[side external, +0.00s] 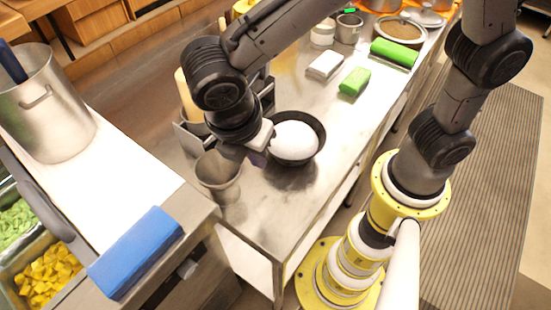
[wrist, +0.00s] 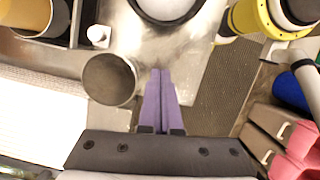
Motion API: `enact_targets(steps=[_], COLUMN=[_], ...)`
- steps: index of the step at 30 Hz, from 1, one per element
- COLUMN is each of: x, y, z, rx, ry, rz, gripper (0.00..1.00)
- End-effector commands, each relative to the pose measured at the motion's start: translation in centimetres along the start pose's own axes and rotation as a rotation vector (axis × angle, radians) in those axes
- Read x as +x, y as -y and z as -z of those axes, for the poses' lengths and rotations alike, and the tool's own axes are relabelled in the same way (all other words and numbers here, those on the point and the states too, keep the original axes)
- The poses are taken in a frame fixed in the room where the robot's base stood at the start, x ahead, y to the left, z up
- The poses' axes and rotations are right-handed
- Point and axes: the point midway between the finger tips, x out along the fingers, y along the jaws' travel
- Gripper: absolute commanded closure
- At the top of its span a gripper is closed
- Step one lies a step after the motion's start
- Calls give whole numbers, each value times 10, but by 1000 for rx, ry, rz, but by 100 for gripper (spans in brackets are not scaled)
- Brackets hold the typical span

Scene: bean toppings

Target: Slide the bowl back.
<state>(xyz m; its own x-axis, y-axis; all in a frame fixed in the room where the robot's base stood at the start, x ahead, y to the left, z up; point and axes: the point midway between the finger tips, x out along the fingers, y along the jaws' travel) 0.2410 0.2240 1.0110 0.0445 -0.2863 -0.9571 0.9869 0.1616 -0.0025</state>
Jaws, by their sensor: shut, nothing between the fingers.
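A dark bowl (side external: 300,161) with white contents (side external: 294,138) sits upright on the steel counter (side external: 325,95). Its near rim shows at the top edge of the wrist view (wrist: 166,22), where the rest of it is cut off. My gripper (side external: 257,158) is just left of the bowl in the side view, its fingers mostly hidden. In the wrist view, the purple fingers of my gripper (wrist: 160,72) are together and empty, with a gap of counter between their tips and the bowl. I cannot tell their exact height above the counter.
A metal cup (side external: 218,178) stands near the counter's end, left of my fingers in the wrist view (wrist: 110,80). Green blocks (side external: 354,81), a white block (side external: 325,65) and a pan (side external: 401,30) lie farther along. A blue block (side external: 136,252) is at lower left.

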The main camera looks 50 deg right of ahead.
Motion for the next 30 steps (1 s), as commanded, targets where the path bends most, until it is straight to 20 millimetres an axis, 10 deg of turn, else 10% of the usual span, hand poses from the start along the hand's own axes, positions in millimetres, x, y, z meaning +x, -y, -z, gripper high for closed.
enact_targets(steps=[18,30], x=[100,110], y=[2,0], z=[-1,-38], rx=[1,1], ry=[1,-3], rz=[3,-2], gripper=[100,100])
